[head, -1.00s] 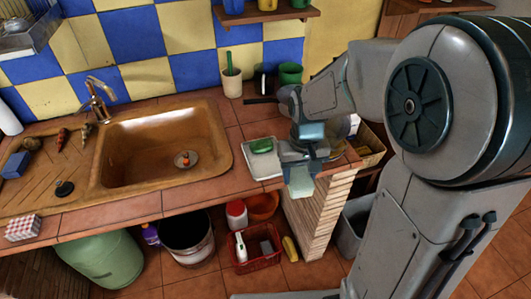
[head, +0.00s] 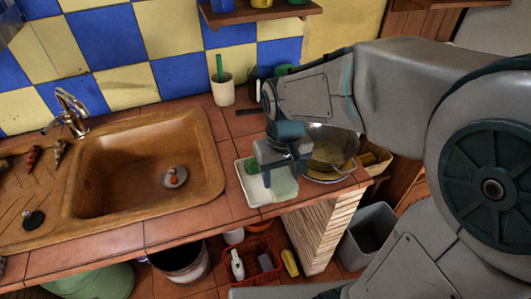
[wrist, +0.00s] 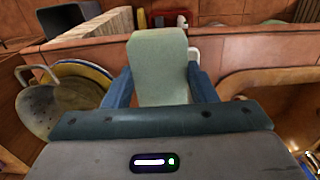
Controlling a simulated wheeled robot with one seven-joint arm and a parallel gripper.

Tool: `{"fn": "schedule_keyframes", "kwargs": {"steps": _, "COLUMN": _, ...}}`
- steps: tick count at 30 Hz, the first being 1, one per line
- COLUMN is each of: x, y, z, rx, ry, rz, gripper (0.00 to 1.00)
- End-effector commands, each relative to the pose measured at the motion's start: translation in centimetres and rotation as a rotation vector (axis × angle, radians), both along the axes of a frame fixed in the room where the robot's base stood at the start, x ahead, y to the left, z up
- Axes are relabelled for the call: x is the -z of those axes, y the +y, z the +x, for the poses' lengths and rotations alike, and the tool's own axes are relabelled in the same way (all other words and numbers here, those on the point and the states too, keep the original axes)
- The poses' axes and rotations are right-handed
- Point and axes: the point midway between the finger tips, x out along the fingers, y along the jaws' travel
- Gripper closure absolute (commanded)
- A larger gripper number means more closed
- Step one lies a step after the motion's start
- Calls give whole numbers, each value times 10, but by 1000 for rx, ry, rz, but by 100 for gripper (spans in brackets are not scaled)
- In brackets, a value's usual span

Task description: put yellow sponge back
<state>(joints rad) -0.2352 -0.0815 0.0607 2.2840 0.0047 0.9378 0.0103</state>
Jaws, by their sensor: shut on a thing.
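My gripper (head: 285,160) is shut on a pale green, sponge-like block (wrist: 160,68). The block (head: 284,186) points down from the jaws over the right part of a white tray (head: 256,199) at the counter's front edge. I cannot tell whether it touches the tray. A darker green item (head: 247,165) lies on the tray, left of my gripper and partly hidden by it. No clearly yellow sponge shows on the counter. A long yellow object (head: 290,262), too small to identify, is on the floor beside the red basket (head: 250,272).
The brown sink (head: 150,185) is left of the tray. A metal bowl (head: 335,150) stands right of my gripper, close to it. A white cup (head: 223,90) with a green handle stands at the back. A grey bin (head: 370,232) is below right.

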Motion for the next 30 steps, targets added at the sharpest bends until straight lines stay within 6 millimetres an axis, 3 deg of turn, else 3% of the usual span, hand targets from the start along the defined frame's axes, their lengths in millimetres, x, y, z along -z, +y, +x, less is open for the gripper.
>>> {"fn": "schedule_keyframes", "kwargs": {"steps": 6, "x": 21, "y": 15, "z": 31, "rx": 1, "ry": 3, "rz": -1, "gripper": 73}}
{"fn": "schedule_keyframes", "kwargs": {"steps": 12, "x": 33, "y": 24, "z": 51, "rx": 2, "ry": 1, "rz": 1, "gripper": 73}}
{"fn": "schedule_keyframes", "kwargs": {"steps": 17, "x": 41, "y": 26, "z": 55, "rx": 2, "ry": 1, "rz": 0, "gripper": 73}}
{"fn": "schedule_keyframes", "kwargs": {"steps": 24, "x": 73, "y": 25, "z": 54, "rx": 3, "ry": 2, "rz": -1, "gripper": 73}}
{"fn": "schedule_keyframes", "kwargs": {"steps": 30, "x": 77, "y": 25, "z": 55, "rx": 3, "ry": -1, "rz": 0, "gripper": 73}}
